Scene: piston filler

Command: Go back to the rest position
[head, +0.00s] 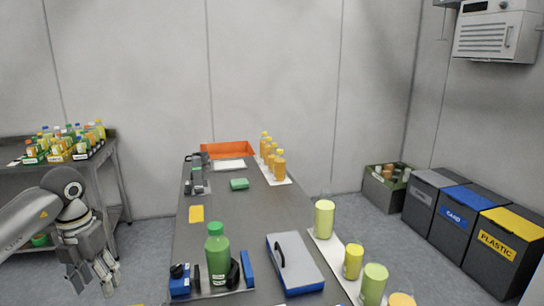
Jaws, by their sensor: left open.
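My left gripper (92,274) is at the lower left, pointing down beside the left edge of the long grey table (215,212). It is open, and nothing shows between its fingers. It is apart from the table and the objects on it. My right gripper is not in view.
On the table stand a green bottle (218,257), a blue-and-white case (295,262), yellow-green containers (324,219) and orange bottles (279,165). A side table (110,148) holding several bottles stands at left. Bins (500,250) and a crate (384,187) stand at right.

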